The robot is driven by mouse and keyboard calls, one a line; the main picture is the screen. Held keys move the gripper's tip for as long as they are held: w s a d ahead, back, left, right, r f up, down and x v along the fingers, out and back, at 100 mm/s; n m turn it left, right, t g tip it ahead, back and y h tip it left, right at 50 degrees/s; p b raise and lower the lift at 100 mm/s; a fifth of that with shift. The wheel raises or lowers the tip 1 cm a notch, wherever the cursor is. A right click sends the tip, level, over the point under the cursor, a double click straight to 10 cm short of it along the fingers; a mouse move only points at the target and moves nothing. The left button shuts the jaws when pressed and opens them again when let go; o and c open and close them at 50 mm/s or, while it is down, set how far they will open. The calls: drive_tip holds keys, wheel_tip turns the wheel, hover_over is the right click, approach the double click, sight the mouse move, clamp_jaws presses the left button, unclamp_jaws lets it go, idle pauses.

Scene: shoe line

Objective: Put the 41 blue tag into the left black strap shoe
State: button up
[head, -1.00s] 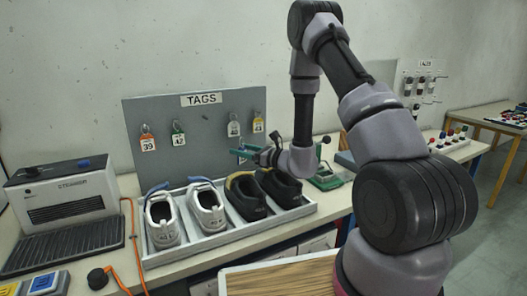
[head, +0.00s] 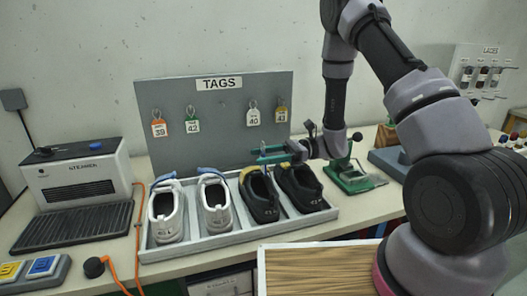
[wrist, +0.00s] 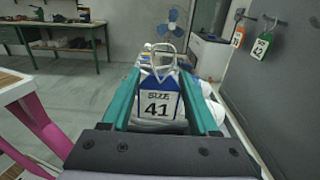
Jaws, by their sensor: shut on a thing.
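My gripper (head: 262,155) has green fingers and is above the rear part of the black shoes, in front of the tag board. In the wrist view, the gripper (wrist: 163,95) is shut on the blue tag (wrist: 158,105), a white and blue card reading SIZE 41 with a wire loop at its top. The tag hangs between the fingers, clear of the shoes as far as I can see; it is hard to make out in the head view.
The pale tray (head: 190,251) also holds two white shoes (head: 166,212) with blue straps. The grey board (head: 225,142) carries an orange 39, green 42, white 40 and a yellow tag. A steamer (head: 78,180) stands left. A green stand (head: 355,178) is right of the tray.

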sight(263, 176)
wheel_tip(263, 176, down, 7)
idle(0.8)
drive_tip(key=o, duration=1.4)
drive_tip(key=shift+r, duration=0.15)
wheel_tip(263, 176, up, 10)
drive_tip(key=shift+f, duration=0.1)
